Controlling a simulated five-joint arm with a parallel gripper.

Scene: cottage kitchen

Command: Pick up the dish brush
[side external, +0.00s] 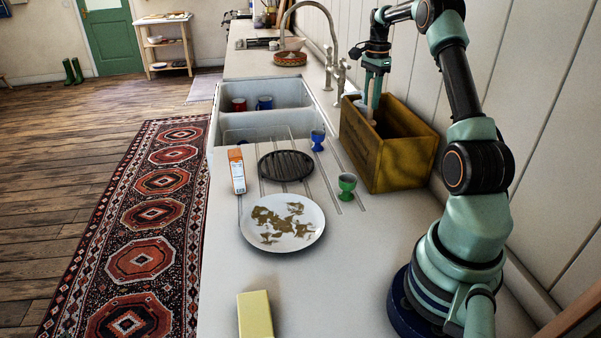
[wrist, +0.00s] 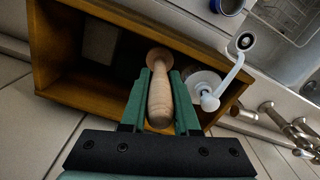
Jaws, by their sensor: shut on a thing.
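The brush cannot be made out clearly there.
The crate walls (wrist: 55,40) surround the fingers.

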